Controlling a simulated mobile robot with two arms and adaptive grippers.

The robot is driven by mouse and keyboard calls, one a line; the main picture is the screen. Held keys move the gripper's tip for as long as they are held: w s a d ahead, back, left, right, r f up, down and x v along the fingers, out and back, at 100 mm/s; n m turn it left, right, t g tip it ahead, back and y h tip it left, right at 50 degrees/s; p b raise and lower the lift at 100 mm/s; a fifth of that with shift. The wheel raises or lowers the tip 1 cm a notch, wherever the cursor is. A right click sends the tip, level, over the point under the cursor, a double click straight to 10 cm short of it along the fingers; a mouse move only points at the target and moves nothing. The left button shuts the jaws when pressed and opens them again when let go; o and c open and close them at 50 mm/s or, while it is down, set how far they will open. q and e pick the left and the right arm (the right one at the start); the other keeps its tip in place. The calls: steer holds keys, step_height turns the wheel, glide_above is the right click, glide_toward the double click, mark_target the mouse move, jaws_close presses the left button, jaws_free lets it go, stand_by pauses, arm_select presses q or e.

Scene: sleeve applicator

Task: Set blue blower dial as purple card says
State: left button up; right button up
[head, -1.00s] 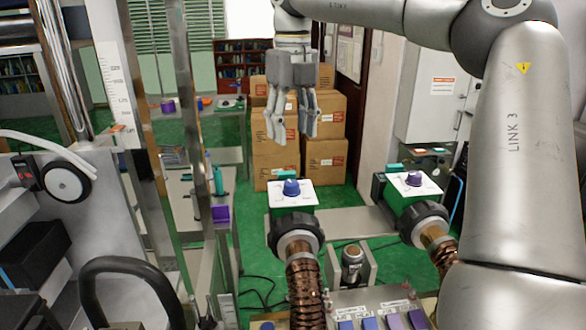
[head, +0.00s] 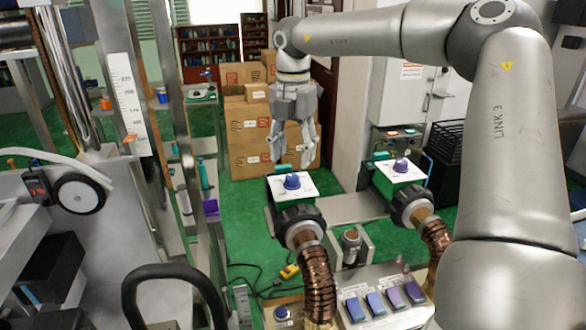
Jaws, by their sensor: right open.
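The blue blower dial (head: 292,181) sits on a white plate on top of the left blower (head: 300,218), which has a black collar and a copper-coloured hose. My right gripper (head: 293,158) is open, fingers pointing down, and appears just above the dial in the picture. I see no clear contact, and the depth between them is hard to judge. The dial's marks are too small to read. A small purple panel (head: 211,207), possibly the purple card, stands left of the blower; no writing on it is readable. My left gripper is not in view.
A second blower with a purple dial (head: 401,165) stands to the right. In front is a panel with several blue and purple switches (head: 376,303). Metal posts and a scale strip (head: 131,105) stand at left. Cardboard boxes (head: 250,140) are stacked behind my gripper.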

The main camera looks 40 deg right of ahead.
mark_target(292, 176)
step_height(292, 176, down, 5)
steer(key=shift+a+f+p, duration=0.1)
steer(key=shift+p, duration=0.85)
steer(key=shift+f, duration=0.4)
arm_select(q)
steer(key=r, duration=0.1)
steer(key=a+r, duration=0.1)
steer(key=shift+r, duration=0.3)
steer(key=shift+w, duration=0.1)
arm_select(e)
steer(key=shift+c, duration=0.4)
steer(key=c, duration=0.9)
steer(key=shift+w+f+b, duration=0.1)
steer(key=shift+f+b, duration=0.05)
steer(key=shift+b, duration=0.8)
steer(key=shift+c, duration=0.2)
steer(key=shift+n, duration=0.3)
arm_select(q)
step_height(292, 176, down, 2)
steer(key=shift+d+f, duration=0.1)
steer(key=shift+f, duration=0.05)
arm_select(e)
steer(key=shift+r, duration=0.2)
